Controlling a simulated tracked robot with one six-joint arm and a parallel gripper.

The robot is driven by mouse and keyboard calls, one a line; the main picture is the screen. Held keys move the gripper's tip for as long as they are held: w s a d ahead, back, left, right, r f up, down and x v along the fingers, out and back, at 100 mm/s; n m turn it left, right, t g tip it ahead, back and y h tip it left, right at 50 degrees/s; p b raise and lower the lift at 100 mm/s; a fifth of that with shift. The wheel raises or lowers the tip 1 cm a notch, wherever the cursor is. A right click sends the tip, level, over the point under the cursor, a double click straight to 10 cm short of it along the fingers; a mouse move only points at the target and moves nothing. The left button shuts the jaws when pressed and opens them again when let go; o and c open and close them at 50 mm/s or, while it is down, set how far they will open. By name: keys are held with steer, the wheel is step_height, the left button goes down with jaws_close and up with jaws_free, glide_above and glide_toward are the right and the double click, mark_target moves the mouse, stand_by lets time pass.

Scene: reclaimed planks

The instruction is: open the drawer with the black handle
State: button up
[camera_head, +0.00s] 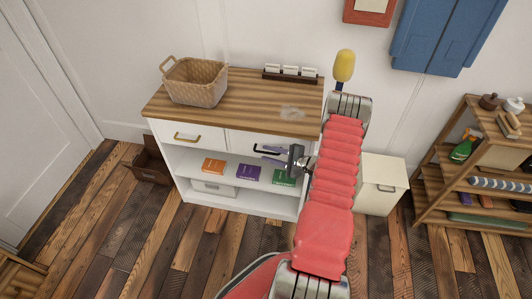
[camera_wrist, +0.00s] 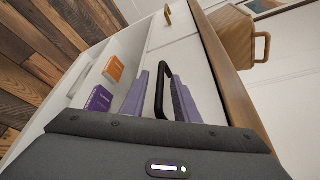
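The drawer with the black handle (camera_head: 266,150) is the right one of two white drawers under the wooden top of a cabinet; its front looks flush. My gripper (camera_head: 272,155) is in front of it, with its fingertips at the handle. In the wrist view, the black handle (camera_wrist: 161,88) stands between the two purple-grey fingers of my gripper (camera_wrist: 169,72). The fingers are apart, one on each side of the handle, with gaps visible. Whether the fingertips touch the drawer front I cannot tell. My arm hides the right end of the cabinet.
The left drawer has a brass handle (camera_head: 187,137). A wicker basket (camera_head: 196,82) and a rack of white cards (camera_head: 290,72) stand on top. Orange, purple and green books (camera_head: 248,174) are on the shelf below. A white box (camera_head: 382,184) stands to the right.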

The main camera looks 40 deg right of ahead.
steer(key=shift+x, duration=1)
steer(key=shift+c, duration=0.5)
jaws_close()
steer(key=shift+d, duration=0.15)
steer(key=shift+s, duration=0.15)
